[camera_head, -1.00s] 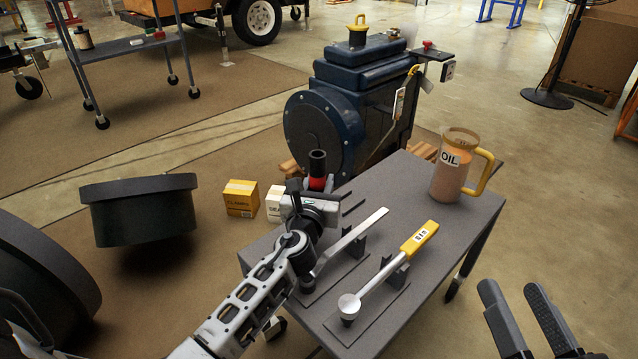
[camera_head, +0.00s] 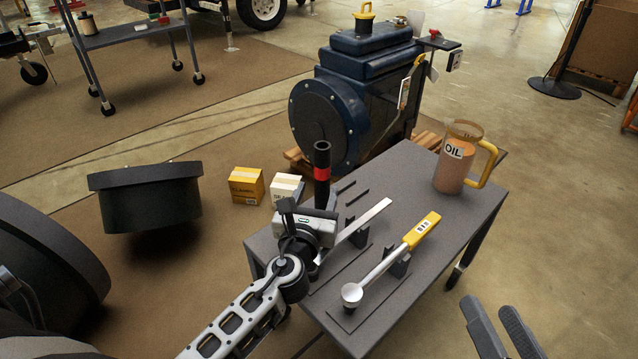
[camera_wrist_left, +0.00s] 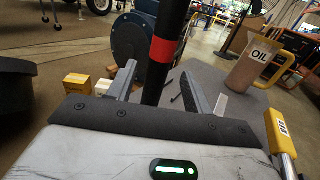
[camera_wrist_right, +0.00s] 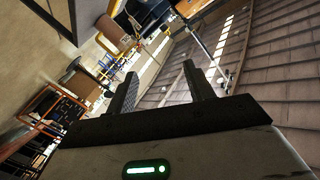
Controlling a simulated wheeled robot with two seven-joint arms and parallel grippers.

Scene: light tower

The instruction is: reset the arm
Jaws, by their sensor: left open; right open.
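My left gripper (camera_head: 318,210) is over the near left part of the grey table (camera_head: 400,195). Its fingers are open, one on each side of an upright black rod with a red band (camera_head: 322,172). In the left wrist view the rod (camera_wrist_left: 164,50) stands between the two fingers (camera_wrist_left: 158,72). I cannot tell whether they touch it, and its lower end is hidden. My right gripper (camera_head: 490,305) is open and empty, off the table's right side. In the right wrist view nothing is between its fingers (camera_wrist_right: 160,74).
A yellow-handled tool (camera_head: 420,232) and a grey bar-like tool (camera_head: 368,220) rest on stands on the table. An oil jug (camera_head: 453,175) stands at its far right. Behind are a blue machine (camera_head: 370,90), small boxes (camera_head: 246,186) and a dark round part (camera_head: 150,200).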

